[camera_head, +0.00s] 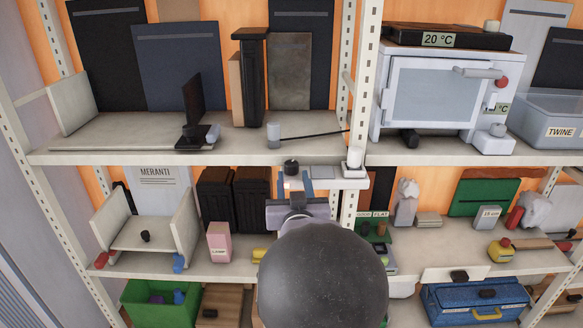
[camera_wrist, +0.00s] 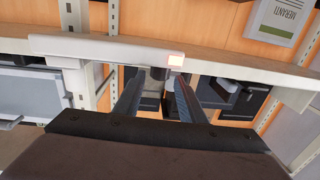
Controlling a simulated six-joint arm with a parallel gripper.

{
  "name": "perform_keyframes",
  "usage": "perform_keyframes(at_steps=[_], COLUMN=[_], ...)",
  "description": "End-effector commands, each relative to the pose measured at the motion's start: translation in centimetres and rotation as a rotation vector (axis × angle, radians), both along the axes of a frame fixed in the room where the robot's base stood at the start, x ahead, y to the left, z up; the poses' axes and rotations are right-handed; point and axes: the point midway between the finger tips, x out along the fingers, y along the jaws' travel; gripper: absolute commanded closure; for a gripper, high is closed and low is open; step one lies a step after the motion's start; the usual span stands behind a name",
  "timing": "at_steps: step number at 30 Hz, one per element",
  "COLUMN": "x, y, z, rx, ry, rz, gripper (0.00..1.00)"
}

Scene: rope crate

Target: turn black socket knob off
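The black socket knob (camera_head: 291,167) stands at the left end of a pale socket strip (camera_head: 340,183) on the upper shelf's front edge. My gripper (camera_head: 295,186) is just in front of and below it, its two fingers apart and pointing at the strip. In the wrist view my gripper (camera_wrist: 160,78) is open, with a dark grey round shape (camera_wrist: 157,73), probably the knob, between the fingertips. I cannot tell whether a finger touches it. A small lit square (camera_wrist: 175,60) glows beside it. My wrist hides part of the lower shelf.
A white knob-like piece (camera_head: 354,160) stands at the strip's right end, near the rack upright (camera_head: 367,70). A grey cylinder (camera_head: 273,135) with a dark cord is on the shelf above. A white oven (camera_head: 440,95) stands to the right. Dark boxes (camera_head: 252,195) are on the lower shelf.

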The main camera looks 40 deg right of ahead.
Motion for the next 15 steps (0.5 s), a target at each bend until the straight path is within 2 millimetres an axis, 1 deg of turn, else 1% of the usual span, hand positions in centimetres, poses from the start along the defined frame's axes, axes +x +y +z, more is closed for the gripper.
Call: perform_keyframes(at_steps=[9, 15], x=[2.7, 4.1], y=[-2.3, -3.5], z=[0.1, 0.0], rx=[0.002, 0.002], ry=[0.002, 0.002], rz=[0.001, 0.001], gripper=[0.63, 0.63])
